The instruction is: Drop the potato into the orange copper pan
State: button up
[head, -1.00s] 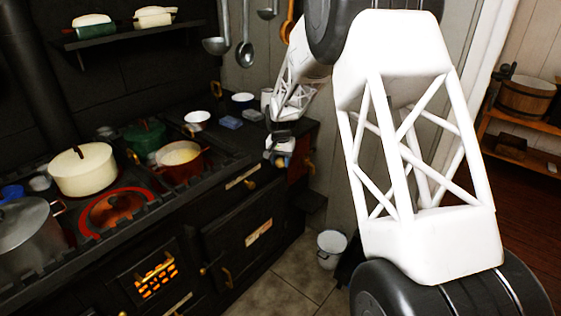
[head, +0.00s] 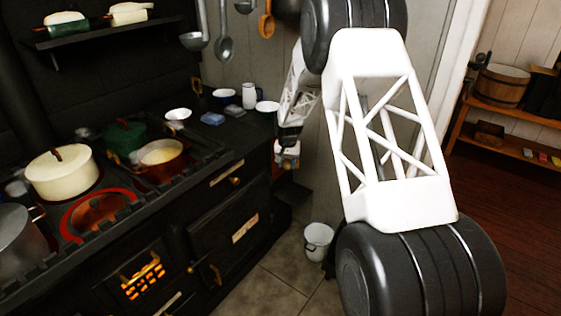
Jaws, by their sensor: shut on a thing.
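The copper pan (head: 178,169), orange-brown outside with a pale yellow inside, stands on the stove top at the left-centre of the head view. My gripper (head: 287,160) is small in the picture, beyond the right front corner of the stove and well to the right of the pan. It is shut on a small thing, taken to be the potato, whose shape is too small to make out. No potato shows clearly anywhere else.
A cream lidded pot (head: 62,176), a green pot (head: 124,137) and a grey pot (head: 15,240) share the stove. A small white bowl (head: 178,115), a white mug (head: 249,96) and another bowl (head: 267,107) stand behind. A white bucket (head: 318,240) is on the floor.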

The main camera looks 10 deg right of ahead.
jog(key=s+a+r+m, duration=0.2)
jog(key=s+a+r, duration=0.1)
jog(key=a+r, duration=0.55)
jog(key=s+a+r+m, duration=0.1)
jog(key=s+a+r, duration=0.35)
jog(key=a, duration=0.65)
jog(key=w+a+r, duration=0.2)
jog(key=a, duration=0.6)
jog(key=w+a+r+n, duration=0.1)
jog(key=w+a+r, duration=0.1)
jog(key=a, duration=0.7)
jog(key=w+a+r+n, duration=0.1)
jog(key=w+a+r, duration=0.1)
jog(key=a, duration=0.6)
jog(key=shift+a+r, duration=0.25)
jog(key=shift+a, duration=0.1)
jog(key=shift+w, duration=0.1)
jog(key=shift+f, duration=0.15)
jog(key=shift+f, duration=2.9)
jog(key=o, duration=1)
jog(key=shift+r, duration=0.1)
